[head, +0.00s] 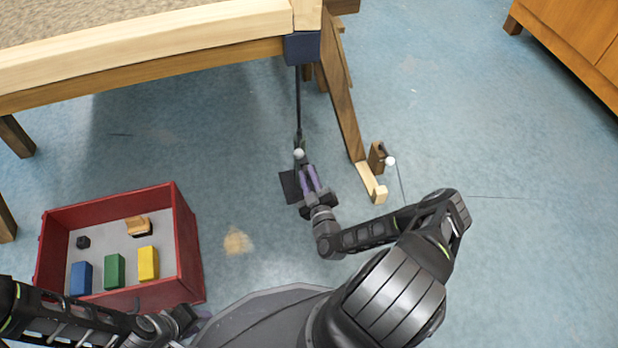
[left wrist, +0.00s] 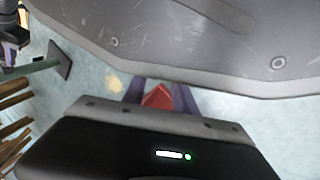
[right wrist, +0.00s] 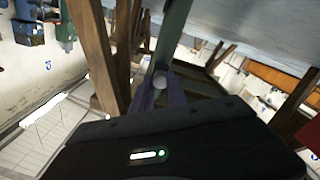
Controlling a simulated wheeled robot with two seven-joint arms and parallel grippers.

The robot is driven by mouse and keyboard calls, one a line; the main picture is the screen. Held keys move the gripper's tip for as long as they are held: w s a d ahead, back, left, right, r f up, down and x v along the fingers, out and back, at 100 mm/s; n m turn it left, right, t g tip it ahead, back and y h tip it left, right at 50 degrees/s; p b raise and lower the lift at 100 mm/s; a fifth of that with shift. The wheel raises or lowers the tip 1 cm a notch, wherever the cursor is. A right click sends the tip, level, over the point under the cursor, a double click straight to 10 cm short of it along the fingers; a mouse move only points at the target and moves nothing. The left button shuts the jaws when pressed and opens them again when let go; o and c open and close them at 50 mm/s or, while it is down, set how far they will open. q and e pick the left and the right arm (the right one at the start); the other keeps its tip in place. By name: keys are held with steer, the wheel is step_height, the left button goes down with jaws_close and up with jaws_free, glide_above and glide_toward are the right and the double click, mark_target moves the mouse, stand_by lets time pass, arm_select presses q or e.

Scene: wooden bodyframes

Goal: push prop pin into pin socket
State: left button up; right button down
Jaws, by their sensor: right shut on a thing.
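A white knob, which looks like the prop pin's head (head: 299,154), sits at a dark upright prop (head: 298,100) under the blue corner block. My right gripper (head: 308,178) is at this knob with its purple fingers closed on it. The right wrist view shows the white knob (right wrist: 160,82) between the fingertips, with the grey-green prop (right wrist: 172,35) just behind. The pin's shaft and the socket are hidden, so I cannot tell how deep the pin sits. My left gripper (head: 192,318) is low at the left, beside the red crate, its fingers apart.
The red crate (head: 190,245) holds coloured blocks and small parts. A wooden leg (head: 343,105) slants down right of the prop. Near its foot are a wooden block (head: 376,158) and another white knob (head: 390,161) with a thin line. A dark plate (head: 289,186) lies by my right gripper.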

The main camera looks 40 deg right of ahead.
steer(key=shift+w, duration=0.1)
steer(key=c, duration=1.2)
jaws_free()
steer(key=shift+c, duration=0.2)
steer(key=p+v, duration=0.2)
steer(key=v, duration=0.5)
steer(key=shift+s+a+p, duration=0.15)
steer(key=shift+s+p, duration=0.2)
steer(key=shift+s, duration=0.05)
steer(key=shift+r, duration=0.15)
